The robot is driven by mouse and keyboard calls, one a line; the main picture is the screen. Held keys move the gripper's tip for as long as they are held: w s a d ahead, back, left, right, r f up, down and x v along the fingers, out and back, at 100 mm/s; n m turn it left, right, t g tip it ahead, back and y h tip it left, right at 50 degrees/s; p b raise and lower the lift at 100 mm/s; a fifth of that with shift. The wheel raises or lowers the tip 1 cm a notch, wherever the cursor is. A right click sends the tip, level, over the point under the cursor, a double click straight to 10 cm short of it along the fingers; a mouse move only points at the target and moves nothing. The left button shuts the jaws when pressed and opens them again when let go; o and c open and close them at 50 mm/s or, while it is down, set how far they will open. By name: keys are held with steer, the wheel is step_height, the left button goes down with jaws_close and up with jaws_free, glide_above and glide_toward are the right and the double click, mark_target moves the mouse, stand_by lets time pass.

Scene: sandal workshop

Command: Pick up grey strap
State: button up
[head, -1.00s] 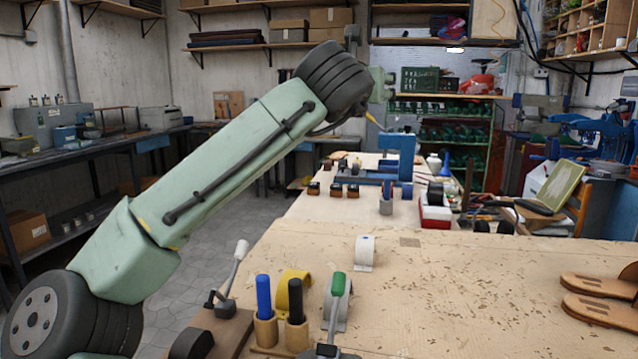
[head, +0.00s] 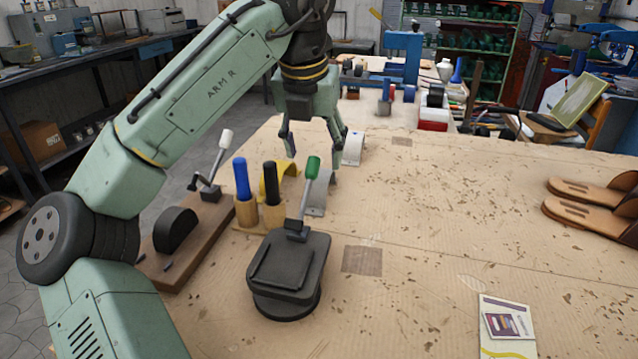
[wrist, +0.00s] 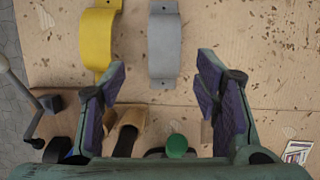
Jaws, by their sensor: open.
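The grey strap (head: 316,206) is a bent band standing on the workbench, partly hidden behind the green-knobbed lever (head: 312,170) in the head view. In the wrist view the grey strap (wrist: 165,45) shows as an upright grey band, lined up with the gap between my fingers and mostly beyond their tips. My gripper (head: 313,155) is open, empty and pointing down above the bench near the strap. Its two fingers (wrist: 161,70) stand wide apart, one to each side of the strap's line. I cannot tell the exact height over it.
Blue (head: 242,180) and black (head: 271,184) handled tools stand in wooden holders. A black press plate (head: 290,262) is in front. Sandals (head: 590,205) lie right; the bench's middle right is clear.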

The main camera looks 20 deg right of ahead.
mark_target(321, 172)
steer(key=shift+d+p+x, duration=0.15)
steer(key=shift+p+x, duration=0.15)
steer(key=shift+x, duration=1.15)
steer(key=shift+d+p+x, duration=0.2)
steer(key=shift+p+x, duration=0.05)
steer(key=shift+x, duration=1.2)
steer(key=shift+w+r, duration=0.1)
steer(key=shift+c, duration=0.6)
steer(key=c, duration=0.9)
steer(key=shift+r, duration=0.15)
step_height(321, 172, up, 18)
steer(key=p, duration=0.1)
